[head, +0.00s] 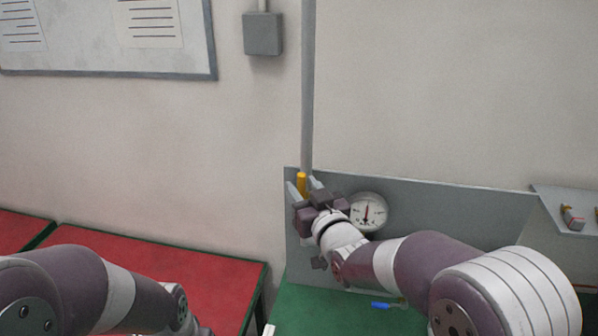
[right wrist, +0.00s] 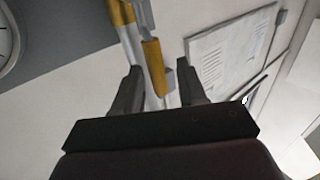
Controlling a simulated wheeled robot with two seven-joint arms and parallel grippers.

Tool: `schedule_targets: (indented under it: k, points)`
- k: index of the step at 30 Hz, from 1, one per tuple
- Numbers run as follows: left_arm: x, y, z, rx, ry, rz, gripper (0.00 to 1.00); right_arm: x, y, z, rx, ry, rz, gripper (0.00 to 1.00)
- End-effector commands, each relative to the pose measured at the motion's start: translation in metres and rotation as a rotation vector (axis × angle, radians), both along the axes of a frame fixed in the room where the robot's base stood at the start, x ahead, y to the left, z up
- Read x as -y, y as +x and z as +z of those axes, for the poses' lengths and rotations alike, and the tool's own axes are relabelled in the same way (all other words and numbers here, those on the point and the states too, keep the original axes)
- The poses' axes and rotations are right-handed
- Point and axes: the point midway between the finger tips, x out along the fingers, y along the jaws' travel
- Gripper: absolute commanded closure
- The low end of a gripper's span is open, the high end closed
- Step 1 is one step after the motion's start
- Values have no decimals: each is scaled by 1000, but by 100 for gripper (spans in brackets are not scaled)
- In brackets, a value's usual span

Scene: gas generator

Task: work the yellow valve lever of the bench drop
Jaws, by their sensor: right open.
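The yellow valve lever (head: 302,182) shows at the foot of the grey vertical pipe, in front of the grey back panel. In the right wrist view the yellow lever (right wrist: 153,66) reaches down between my two fingers. My right gripper (head: 303,187) is open, with one finger on each side of the lever; it also shows in the right wrist view (right wrist: 158,85). I cannot tell whether either finger touches the lever. The valve body is hidden behind my gripper in the head view. My left arm shows at lower left, but its gripper is out of view.
A round pressure gauge (head: 368,212) sits right of my right gripper on the grey panel (head: 450,205). A green bench top (head: 305,312) with a blue item (head: 381,305) lies below. A red table (head: 160,278) stands left. A shelf (head: 557,203) holds small parts at right.

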Motion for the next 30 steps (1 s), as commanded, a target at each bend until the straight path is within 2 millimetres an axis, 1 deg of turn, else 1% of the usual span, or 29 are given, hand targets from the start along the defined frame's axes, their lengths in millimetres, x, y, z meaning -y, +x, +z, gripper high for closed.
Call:
schedule_targets:
  k: [1,6,15,16,17,18,19,20,26,30]
  points:
    - [0,0,8,0,0,0,57,-3,7,4,-1,0,0,59]
    - [0,0,14,0,0,0,57,-9,21,1,-1,0,0,59]
    - [0,0,13,-1,0,0,57,-10,24,-1,0,-1,-1,59]
    - [0,0,13,-1,0,0,57,-10,24,-1,0,-1,-1,65]
    - [0,0,13,-1,0,0,57,-10,24,-1,0,-1,-1,75]
    - [0,0,13,-1,0,0,57,-9,24,-1,0,-1,-1,88]
    - [0,0,13,-1,0,0,57,-9,24,-1,0,-1,-1,98]
    - [0,0,13,-1,0,0,57,-9,24,-1,0,-1,0,100]
    - [0,0,11,0,0,0,57,-9,25,-2,1,3,-1,100]
    - [0,0,0,0,0,0,57,-9,34,-6,6,28,-2,100]
